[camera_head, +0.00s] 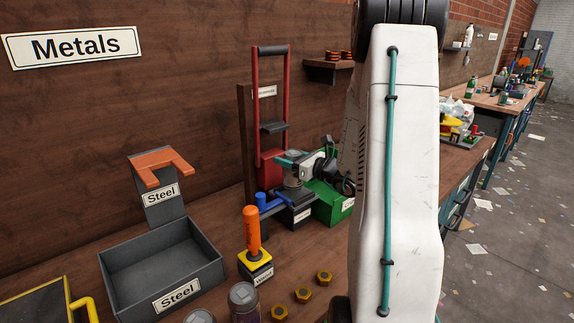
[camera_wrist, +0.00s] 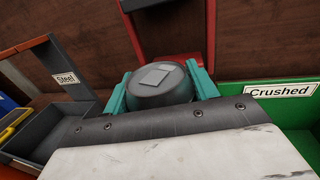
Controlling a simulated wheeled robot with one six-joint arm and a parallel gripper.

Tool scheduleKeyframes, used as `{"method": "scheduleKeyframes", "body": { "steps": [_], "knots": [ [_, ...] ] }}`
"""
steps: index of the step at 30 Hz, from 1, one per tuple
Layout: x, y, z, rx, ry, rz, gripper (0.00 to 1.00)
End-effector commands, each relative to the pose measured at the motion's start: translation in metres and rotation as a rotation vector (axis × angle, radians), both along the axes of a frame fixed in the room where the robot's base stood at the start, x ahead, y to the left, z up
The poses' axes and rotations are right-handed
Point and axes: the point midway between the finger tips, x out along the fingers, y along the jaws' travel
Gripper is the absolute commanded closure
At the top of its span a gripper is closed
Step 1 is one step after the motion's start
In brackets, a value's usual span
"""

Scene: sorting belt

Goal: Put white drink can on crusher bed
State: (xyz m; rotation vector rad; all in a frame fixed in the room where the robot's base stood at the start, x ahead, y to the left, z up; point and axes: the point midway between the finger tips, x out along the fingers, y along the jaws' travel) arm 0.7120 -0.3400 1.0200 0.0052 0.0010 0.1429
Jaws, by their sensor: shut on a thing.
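My gripper (camera_head: 290,163) has teal fingers and is at the crusher, right of its red frame. In the wrist view its fingers (camera_wrist: 160,88) are shut on a can (camera_wrist: 157,86), one on each side. The can's end looks dark grey there, so its white colour does not show. In the head view the can (camera_head: 293,183) is small and greyish, just over the dark crusher bed (camera_head: 299,198). I cannot tell whether it touches the bed. The red crusher (camera_head: 287,95) has its handle up; its red lower part also shows in the wrist view (camera_wrist: 137,32).
A green "Crushed" bin (camera_head: 330,208) stands right of the crusher. A grey "Steel" bin (camera_head: 160,268) is at the left. An orange-handled tool (camera_head: 252,232), brass nuts (camera_head: 303,295) and a can (camera_head: 244,299) are in front. My arm hides the right of the bench.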

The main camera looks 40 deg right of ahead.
Motion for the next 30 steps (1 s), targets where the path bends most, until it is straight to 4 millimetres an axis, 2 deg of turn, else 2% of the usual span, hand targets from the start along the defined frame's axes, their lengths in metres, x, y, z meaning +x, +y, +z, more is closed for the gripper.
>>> {"method": "scheduleKeyframes", "body": {
  "steps": [1, 4, 15, 16, 18, 28, 30],
  "knots": [
    [-0.001, -0.001, -0.013, 0.007, 0.005, -0.002, 0.63],
    [-0.001, 0.0, -0.025, 0.006, 0.004, -0.001, 0.63],
    [-0.001, 0.0, -0.03, 0.003, 0.002, -0.001, 0.63],
    [-0.001, 0.0, -0.03, 0.003, 0.001, -0.001, 0.39],
    [-0.001, 0.0, -0.03, 0.002, 0.001, -0.002, 0.2],
    [-0.002, -0.001, -0.027, 0.001, 0.001, -0.003, 0.2],
    [-0.007, -0.002, -0.026, 0.002, 0.001, -0.005, 0.2]
  ]
}}
